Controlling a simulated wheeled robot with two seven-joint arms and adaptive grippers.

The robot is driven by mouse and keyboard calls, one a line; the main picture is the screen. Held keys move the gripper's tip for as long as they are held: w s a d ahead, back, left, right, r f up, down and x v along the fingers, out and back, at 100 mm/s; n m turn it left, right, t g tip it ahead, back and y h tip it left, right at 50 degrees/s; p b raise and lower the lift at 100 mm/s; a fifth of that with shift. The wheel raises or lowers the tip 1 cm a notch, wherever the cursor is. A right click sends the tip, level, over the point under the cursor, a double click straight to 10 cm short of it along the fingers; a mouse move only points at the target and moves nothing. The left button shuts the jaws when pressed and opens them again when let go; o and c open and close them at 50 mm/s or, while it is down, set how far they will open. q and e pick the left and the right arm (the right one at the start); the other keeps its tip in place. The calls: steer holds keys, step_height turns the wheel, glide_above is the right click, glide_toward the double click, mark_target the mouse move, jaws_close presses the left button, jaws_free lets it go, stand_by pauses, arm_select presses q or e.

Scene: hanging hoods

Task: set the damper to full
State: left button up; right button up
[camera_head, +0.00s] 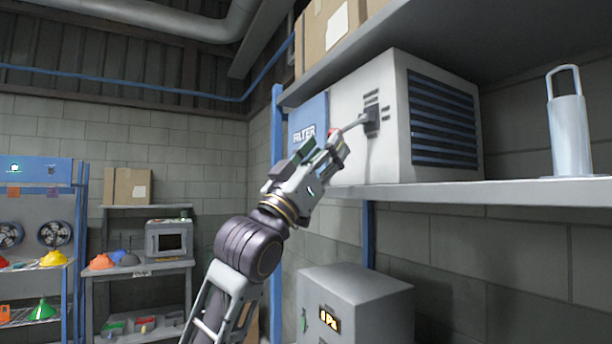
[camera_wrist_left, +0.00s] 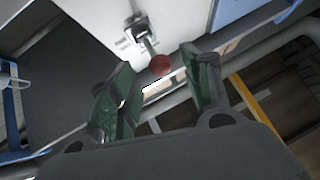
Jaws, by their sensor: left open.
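The damper lever (camera_head: 352,125) sticks out to the left from a dark pivot plate on the front of a white housing (camera_head: 362,88). Its red knob (camera_head: 333,132) is partly hidden by my left gripper (camera_head: 331,154) in the head view. In the left wrist view the red knob (camera_wrist_left: 159,65) lies between and just beyond the green-padded fingertips of my left gripper (camera_wrist_left: 158,82). The gripper is open, and I see no finger closed on the knob. Short dark marks (camera_head: 371,98) sit around the pivot; their labels are unreadable. My right gripper is not in view.
The housing stands on a grey shelf (camera_head: 500,192), with a louvred side (camera_head: 443,118) and a blue filter panel (camera_head: 307,118). A white cylinder with a handle (camera_head: 568,130) stands to the right. A grey box with a lit display (camera_head: 355,292) is below. Cardboard boxes (camera_head: 330,28) sit above.

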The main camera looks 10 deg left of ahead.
arm_select(q)
steer(key=v, duration=0.6)
steer(key=shift+s+f, duration=0.2)
steer(key=shift+f, duration=0.1)
steer(key=shift+a, duration=0.15)
stand_by(0.4)
